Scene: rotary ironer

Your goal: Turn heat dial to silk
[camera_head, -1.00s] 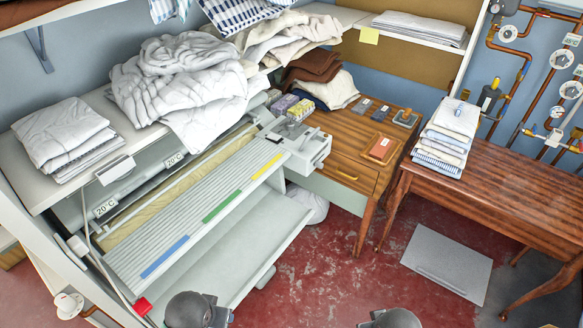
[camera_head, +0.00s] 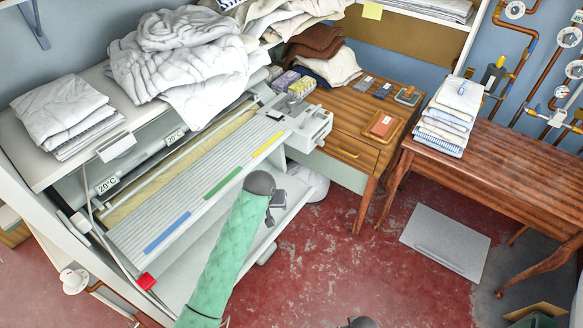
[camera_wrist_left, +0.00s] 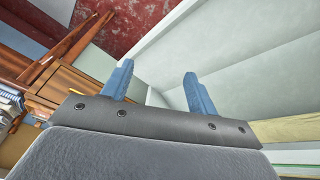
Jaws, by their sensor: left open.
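The rotary ironer (camera_head: 190,185) stands at the left, with a ribbed front board bearing blue, green and yellow strips. A pale grey end housing (camera_head: 312,122) sits at its right end. I cannot make out the heat dial or its silk mark. My left arm, in a green sleeve, reaches up in front of the board. My left gripper (camera_head: 274,207) is small and partly hidden by its wrist there, below the end housing and apart from it. In the left wrist view its two blue fingers (camera_wrist_left: 158,70) are spread and empty. My right gripper is not seen.
White laundry (camera_head: 180,60) is piled on the shelf above the ironer, beside folded sheets (camera_head: 62,108). A wooden cabinet (camera_head: 345,125) and a wooden table (camera_head: 510,170) with folded linen (camera_head: 448,115) stand to the right. The red floor before them is largely clear, except for a grey mat (camera_head: 446,241).

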